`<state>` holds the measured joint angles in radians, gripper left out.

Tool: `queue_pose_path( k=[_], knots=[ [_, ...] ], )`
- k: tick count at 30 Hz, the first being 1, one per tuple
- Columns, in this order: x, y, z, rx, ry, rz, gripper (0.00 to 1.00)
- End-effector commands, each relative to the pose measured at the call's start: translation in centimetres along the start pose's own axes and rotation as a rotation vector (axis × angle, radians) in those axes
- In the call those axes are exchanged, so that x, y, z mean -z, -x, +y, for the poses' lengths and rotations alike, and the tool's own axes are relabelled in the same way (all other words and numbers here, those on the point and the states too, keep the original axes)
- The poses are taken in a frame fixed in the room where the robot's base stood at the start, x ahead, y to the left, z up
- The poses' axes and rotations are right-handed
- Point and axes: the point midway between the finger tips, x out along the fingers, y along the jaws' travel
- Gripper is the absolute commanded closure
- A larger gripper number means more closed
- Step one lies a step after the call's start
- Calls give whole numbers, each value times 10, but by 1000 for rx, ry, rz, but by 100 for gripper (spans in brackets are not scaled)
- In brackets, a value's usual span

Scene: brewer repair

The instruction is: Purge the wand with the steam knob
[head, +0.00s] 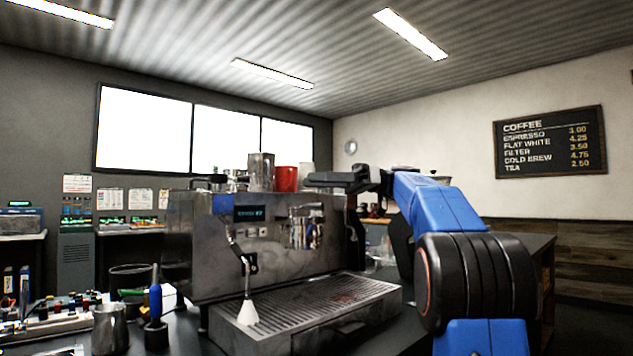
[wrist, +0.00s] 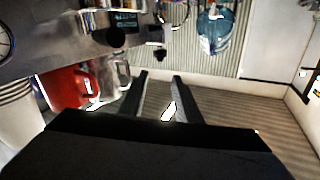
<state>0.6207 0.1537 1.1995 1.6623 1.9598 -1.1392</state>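The steel espresso machine (head: 205,250) stands on the counter with a lit display (head: 249,213). The thin steam wand (head: 238,250) hangs at its front left, with a black fitting (head: 250,263) beside it. A white cone-shaped patch (head: 247,314) sits at the wand's lower end above the drip tray; I cannot tell whether it is steam. I cannot pick out the steam knob with certainty. My gripper (head: 312,180) is above the machine's top right, pointing left. In the wrist view my gripper (wrist: 160,76) has its two fingers apart with nothing between them.
A red cup (head: 287,179) and a metal pitcher (head: 261,172) stand on the machine's top near my gripper. The drip tray (head: 310,312) juts out in front. A steel jug (head: 109,330) and a blue-handled tool (head: 155,302) stand left on the counter.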

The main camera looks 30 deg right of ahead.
Motion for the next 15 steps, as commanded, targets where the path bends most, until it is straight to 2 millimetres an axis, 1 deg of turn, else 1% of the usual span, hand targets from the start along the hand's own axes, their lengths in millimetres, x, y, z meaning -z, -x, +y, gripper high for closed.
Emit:
queue_pose_path(
  k=[3,8,11,15],
  knots=[
    [1,-10,0,5,0,-2,70],
    [2,-16,0,4,0,-1,70],
    [2,-28,0,7,0,-2,70],
    [1,-51,0,8,-1,-2,70]
  ],
)
